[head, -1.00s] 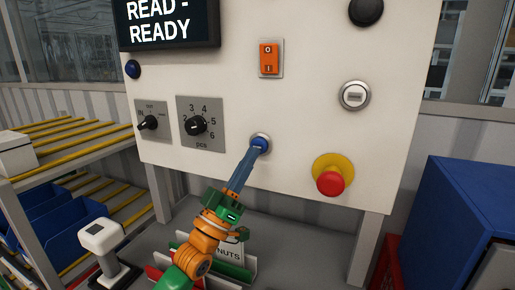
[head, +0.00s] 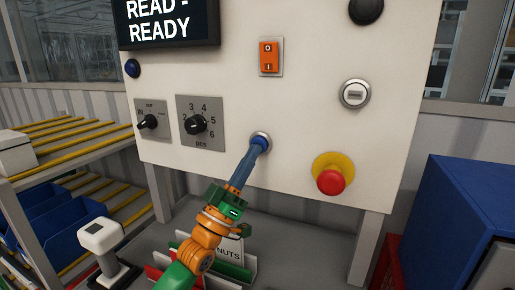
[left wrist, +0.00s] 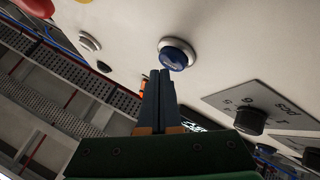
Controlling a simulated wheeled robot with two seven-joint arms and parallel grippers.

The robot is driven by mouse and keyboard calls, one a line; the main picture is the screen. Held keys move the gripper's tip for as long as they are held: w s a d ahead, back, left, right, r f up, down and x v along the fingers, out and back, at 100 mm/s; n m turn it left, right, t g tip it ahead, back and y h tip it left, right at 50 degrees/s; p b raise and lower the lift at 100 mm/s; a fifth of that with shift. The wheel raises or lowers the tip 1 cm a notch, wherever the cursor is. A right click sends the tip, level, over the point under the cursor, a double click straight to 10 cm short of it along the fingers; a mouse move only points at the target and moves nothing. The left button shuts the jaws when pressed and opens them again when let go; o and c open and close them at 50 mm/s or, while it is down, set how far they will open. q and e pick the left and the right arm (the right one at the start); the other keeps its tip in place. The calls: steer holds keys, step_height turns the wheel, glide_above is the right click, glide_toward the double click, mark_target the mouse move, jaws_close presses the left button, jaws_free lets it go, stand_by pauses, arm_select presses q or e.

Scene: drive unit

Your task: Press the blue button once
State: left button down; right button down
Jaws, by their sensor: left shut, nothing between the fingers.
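The blue button (left wrist: 176,56) has a pale metal ring and sits on the white panel (head: 300,110). In the head view my left gripper's tip is in front of it and hides most of it. My left gripper (head: 257,143) is shut and empty, its fingers pointing up at the button. In the left wrist view the shut fingertips (left wrist: 158,74) are close to the button, just below it in the picture. Whether they touch it I cannot tell. My right gripper is not in view.
A screen (head: 165,24) reads READY. A blue cabinet (head: 460,215) stands at right.

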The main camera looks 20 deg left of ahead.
arm_select(q)
steer(key=shift+w, duration=0.4)
stand_by(0.7)
steer(key=shift+s, duration=0.9)
steer(key=shift+p, duration=0.3)
steer(key=s+p, duration=0.2)
steer(key=s, duration=0.4)
steer(key=shift+d, duration=0.2)
steer(key=shift+w, duration=0.1)
